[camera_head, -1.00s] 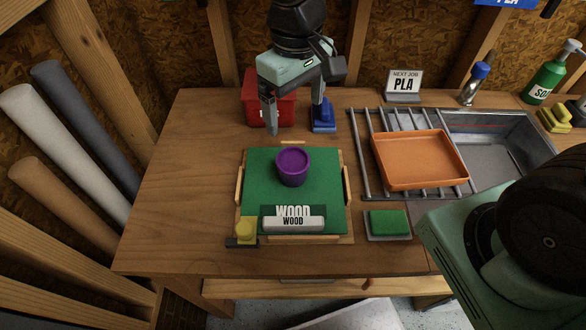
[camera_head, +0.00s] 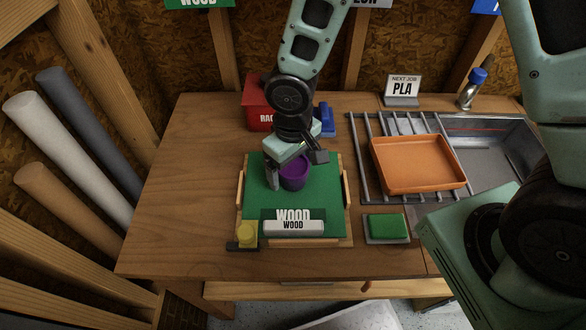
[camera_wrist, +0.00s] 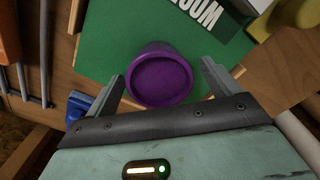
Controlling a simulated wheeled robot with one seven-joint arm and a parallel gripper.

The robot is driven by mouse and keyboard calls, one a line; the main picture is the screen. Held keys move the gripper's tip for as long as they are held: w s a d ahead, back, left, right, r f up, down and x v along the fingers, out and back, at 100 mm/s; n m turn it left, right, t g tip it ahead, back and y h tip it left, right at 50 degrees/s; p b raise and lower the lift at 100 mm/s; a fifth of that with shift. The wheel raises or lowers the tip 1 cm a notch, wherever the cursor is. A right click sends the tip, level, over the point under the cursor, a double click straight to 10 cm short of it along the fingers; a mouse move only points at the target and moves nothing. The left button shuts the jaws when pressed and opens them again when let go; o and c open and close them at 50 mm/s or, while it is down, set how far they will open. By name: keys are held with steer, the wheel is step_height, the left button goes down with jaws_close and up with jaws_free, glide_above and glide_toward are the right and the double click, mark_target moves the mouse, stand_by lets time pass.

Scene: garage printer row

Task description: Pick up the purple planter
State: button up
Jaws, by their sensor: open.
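The purple planter (camera_head: 294,177) stands upright on the green mat (camera_head: 325,200) in the head view, partly hidden by my gripper (camera_head: 292,180). In the wrist view the planter (camera_wrist: 160,78) shows its round rim and dark inside, lying between the two fingers of my gripper (camera_wrist: 163,80). The fingers are apart, one on each side of the planter, with a visible gap at the right finger. The left finger is close to the planter's side; I cannot tell if it touches. My gripper is open and holds nothing.
A red box (camera_head: 257,105) and a blue object (camera_head: 327,119) stand behind. An orange tray (camera_head: 418,164) rests on the rack by the sink. The table's left side is clear.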

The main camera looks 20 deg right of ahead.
steer(key=shift+f, duration=0.6)
steer(key=c, duration=1.1)
steer(key=shift+o, duration=0.2)
steer(key=shift+r, duration=0.1)
